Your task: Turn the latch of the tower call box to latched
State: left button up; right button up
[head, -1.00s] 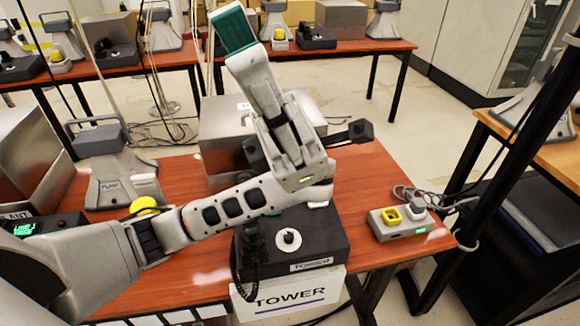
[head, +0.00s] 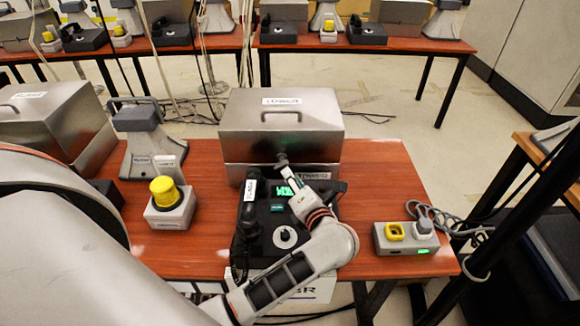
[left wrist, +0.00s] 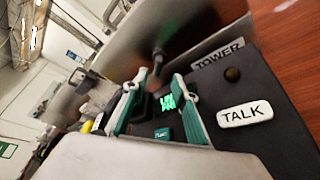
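The tower call box (head: 245,140) is a grey metal box with a handled, labelled lid, standing on the red-brown table. A dark knob-like latch (head: 282,158) sticks out of its front; it also shows in the left wrist view (left wrist: 158,58). I cannot tell which way the latch is turned. My left gripper (head: 289,176) is in front of the box, just below the latch, above the black desk phone (head: 262,248). In the left wrist view my left gripper (left wrist: 153,95) has its teal fingers spread and empty, with the latch beyond them. My right gripper is out of view.
The desk phone has a handset (head: 247,215) on its left and a TALK button (left wrist: 245,113). A yellow-topped beacon (head: 168,200) and a grey horn speaker (head: 150,145) stand left. A grey switch box (head: 405,240) with cables sits right. The table's right part is mostly clear.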

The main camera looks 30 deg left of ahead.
aim_at(285, 166)
pick_arm(q)
jog(key=x, duration=0.7)
jog(key=shift+r+p, duration=0.15)
jog(key=shift+p, duration=0.2)
grip_shut()
